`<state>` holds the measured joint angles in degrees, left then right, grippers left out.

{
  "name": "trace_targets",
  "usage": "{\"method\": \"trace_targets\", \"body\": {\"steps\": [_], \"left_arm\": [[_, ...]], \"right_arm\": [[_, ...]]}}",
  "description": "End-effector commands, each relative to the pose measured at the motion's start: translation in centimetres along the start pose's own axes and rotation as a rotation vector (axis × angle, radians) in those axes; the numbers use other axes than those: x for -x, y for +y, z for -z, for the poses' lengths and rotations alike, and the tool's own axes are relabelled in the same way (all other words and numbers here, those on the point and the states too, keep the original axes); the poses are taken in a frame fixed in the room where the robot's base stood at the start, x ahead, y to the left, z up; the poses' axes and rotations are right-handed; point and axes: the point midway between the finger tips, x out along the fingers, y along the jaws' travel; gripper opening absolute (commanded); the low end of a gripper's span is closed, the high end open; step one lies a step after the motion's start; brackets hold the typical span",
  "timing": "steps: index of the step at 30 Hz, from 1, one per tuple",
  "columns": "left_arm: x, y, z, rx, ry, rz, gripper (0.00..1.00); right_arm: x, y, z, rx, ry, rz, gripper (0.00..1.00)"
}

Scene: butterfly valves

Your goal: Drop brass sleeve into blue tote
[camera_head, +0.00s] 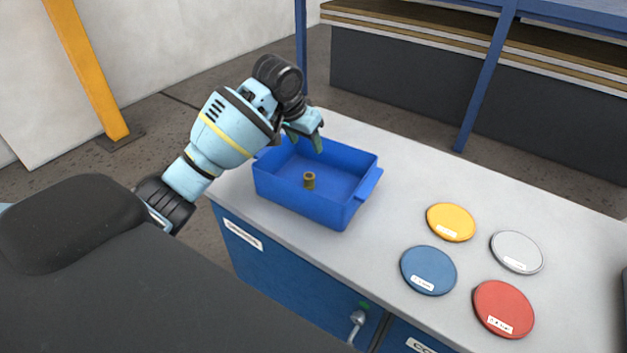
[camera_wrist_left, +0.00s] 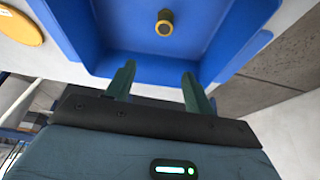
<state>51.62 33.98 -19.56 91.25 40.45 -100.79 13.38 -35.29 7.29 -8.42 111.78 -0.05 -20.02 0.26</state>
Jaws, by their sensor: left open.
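The blue tote (camera_head: 300,205) stands on the grey worktop in the head view, and its floor and walls fill the top of the left wrist view (camera_wrist_left: 85,40). The small brass sleeve (camera_head: 309,181) is inside the tote, and it also shows in the left wrist view (camera_wrist_left: 164,23). My left gripper (camera_head: 305,142) is above the far left part of the tote. In the left wrist view its two green fingers (camera_wrist_left: 158,78) are spread apart with nothing between them, clear of the sleeve. My right gripper is not in view.
Yellow (camera_head: 451,222), white (camera_head: 516,252), blue (camera_head: 428,270) and red (camera_head: 503,308) labelled discs lie on the worktop (camera_head: 400,180) right of the tote. A blue cabinet (camera_head: 260,262) is below. A yellow post (camera_head: 88,75) stands at the left.

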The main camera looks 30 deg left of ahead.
Motion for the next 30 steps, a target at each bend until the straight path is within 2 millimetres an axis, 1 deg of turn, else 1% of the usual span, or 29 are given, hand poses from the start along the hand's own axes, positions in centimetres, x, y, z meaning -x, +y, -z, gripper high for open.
{"method": "trace_targets", "body": {"steps": [1,3,6,9,30], "left_arm": [[0.9,0.0,0.1,-0.001,0.004,0.001,0.53],[1.9,0.0,0.1,-0.001,0.004,0.002,0.53],[2.8,0.0,0.1,0.0,0.003,0.001,0.53],[3.3,0.0,0.0,0.0,0.002,0.0,0.53],[3.4,0.0,0.0,0.0,0.001,0.001,0.53]], "right_arm": [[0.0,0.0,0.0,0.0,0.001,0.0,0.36],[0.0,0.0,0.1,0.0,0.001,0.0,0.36],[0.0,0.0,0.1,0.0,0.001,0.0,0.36],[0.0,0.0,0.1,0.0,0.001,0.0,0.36],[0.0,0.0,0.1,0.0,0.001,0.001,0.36]]}}
